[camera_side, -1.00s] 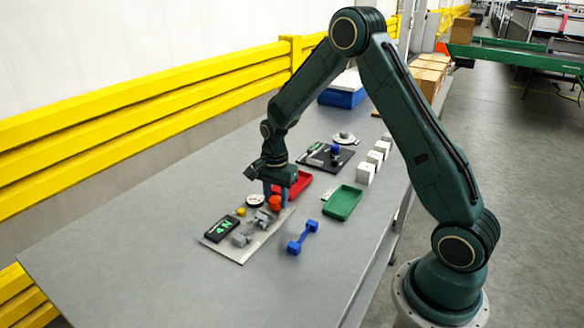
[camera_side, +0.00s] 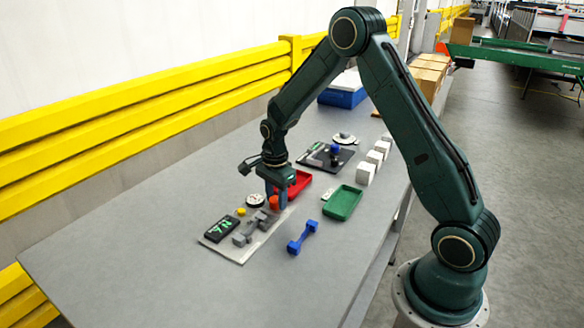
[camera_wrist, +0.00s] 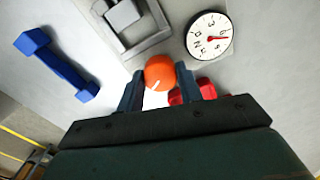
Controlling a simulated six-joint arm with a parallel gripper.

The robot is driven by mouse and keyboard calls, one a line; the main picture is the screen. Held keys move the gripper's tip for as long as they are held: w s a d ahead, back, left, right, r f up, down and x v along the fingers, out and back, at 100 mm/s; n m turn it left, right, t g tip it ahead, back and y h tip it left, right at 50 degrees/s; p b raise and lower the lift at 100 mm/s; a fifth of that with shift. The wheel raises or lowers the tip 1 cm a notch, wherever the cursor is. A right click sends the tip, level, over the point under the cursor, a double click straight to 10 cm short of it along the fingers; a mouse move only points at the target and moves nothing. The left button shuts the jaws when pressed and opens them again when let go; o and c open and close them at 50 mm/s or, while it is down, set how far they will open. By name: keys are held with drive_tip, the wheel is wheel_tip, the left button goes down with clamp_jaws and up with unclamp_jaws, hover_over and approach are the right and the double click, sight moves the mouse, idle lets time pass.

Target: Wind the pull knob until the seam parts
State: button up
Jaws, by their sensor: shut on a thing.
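The orange round pull knob (camera_side: 274,202) stands at the right end of a light grey plate (camera_side: 238,254). In the wrist view the knob (camera_wrist: 159,72) shows a short white mark on its top. My gripper (camera_side: 272,196) points down and is shut on the knob, with one dark blue finger on each side. Grey clamp-like blocks (camera_side: 243,238) sit on the plate beside the knob. A black display (camera_side: 221,229) with green characters lies to their left. A white round dial (camera_wrist: 209,36) with a red needle is beside the knob. I cannot make out the seam.
A blue dumbbell-shaped piece (camera_side: 302,237) lies right of the plate. The front left table is clear.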

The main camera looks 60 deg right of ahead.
sight(276, 199)
drive_tip(key=o, duration=1)
drive_tip(key=shift+r, duration=0.1)
wheel_tip(276, 199, up, 14)
idle(0.4)
